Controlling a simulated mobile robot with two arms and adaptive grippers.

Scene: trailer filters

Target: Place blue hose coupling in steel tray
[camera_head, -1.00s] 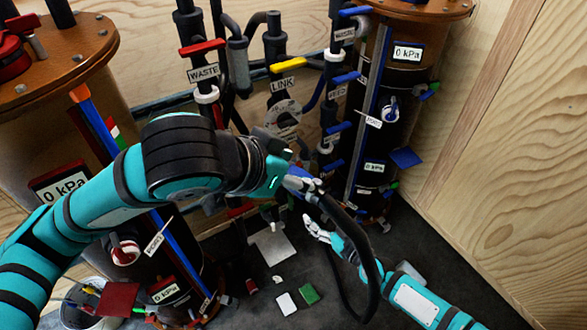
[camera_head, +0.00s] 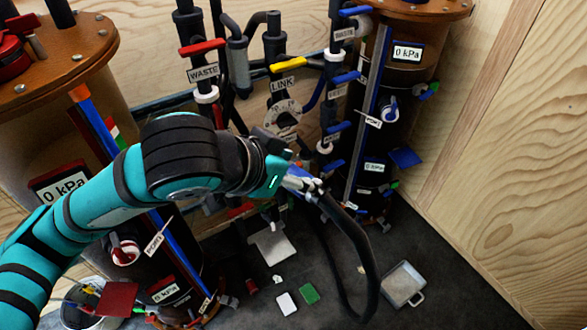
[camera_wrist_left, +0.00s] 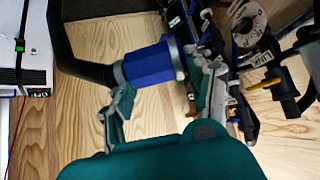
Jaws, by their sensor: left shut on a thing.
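The blue hose coupling shows large in the left wrist view (camera_wrist_left: 150,66), between the two fingers of my left gripper (camera_wrist_left: 165,92). The gripper is shut on it. In the head view my left gripper (camera_head: 303,184) holds it in the air in front of the pipes, and the fingers hide most of it. A thick black hose (camera_head: 358,243) runs from it and loops down toward the floor. My right gripper is out of view.
Left and right stand tall filter vessels (camera_head: 392,100) with gauges and valves. Pipes with coloured handles rise between them. A grey plate (camera_head: 272,246), a white block (camera_head: 287,304) and a green block (camera_head: 309,293) lie on the floor. A plywood wall (camera_head: 500,130) closes the right.

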